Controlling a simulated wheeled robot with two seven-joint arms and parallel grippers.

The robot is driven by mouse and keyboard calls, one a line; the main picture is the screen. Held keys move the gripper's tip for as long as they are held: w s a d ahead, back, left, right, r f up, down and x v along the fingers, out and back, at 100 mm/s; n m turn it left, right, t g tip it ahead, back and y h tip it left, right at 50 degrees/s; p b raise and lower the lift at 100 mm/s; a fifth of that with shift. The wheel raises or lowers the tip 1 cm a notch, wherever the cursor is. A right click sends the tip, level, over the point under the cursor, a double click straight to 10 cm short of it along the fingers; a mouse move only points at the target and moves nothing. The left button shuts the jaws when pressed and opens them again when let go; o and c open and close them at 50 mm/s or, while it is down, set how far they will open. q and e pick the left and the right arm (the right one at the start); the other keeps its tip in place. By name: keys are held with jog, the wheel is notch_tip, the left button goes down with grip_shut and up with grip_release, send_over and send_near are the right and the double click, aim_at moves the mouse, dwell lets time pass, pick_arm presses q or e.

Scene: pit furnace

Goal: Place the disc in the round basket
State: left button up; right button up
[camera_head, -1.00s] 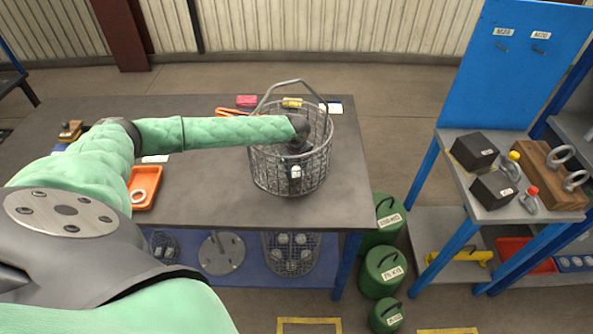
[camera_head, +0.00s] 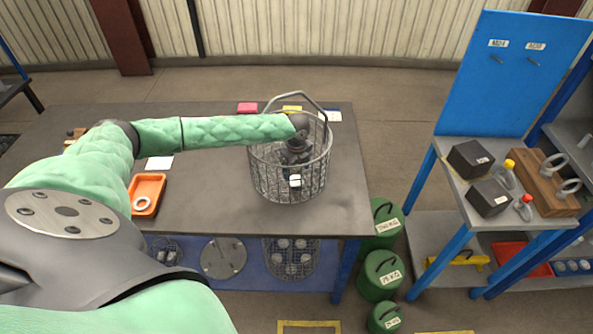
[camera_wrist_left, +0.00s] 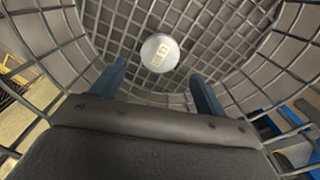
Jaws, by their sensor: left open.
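The round wire basket (camera_head: 262,178) stands on the grey table near its right end, its handle raised. My left gripper (camera_head: 296,162) reaches down into it from the left, partly hidden by the mesh. In the left wrist view my gripper (camera_wrist_left: 160,75) is open, its two dark fingers apart with nothing between them. A small pale disc with a label (camera_wrist_left: 160,53) lies on the basket mesh just beyond the fingertips. A white patch in the lower basket in the head view (camera_head: 295,181) may be this disc. My right gripper is out of view.
An orange tray (camera_head: 148,185) with a white ring stands on the table to the left. A pink block (camera_head: 247,107) lies behind my arm. Green weights (camera_head: 380,275) stand on the floor at right, beside a blue rack (camera_head: 515,75).

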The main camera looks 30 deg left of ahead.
pick_arm(q)
notch_tip(320, 180, up, 7)
dwell(0.3)
dwell(0.5)
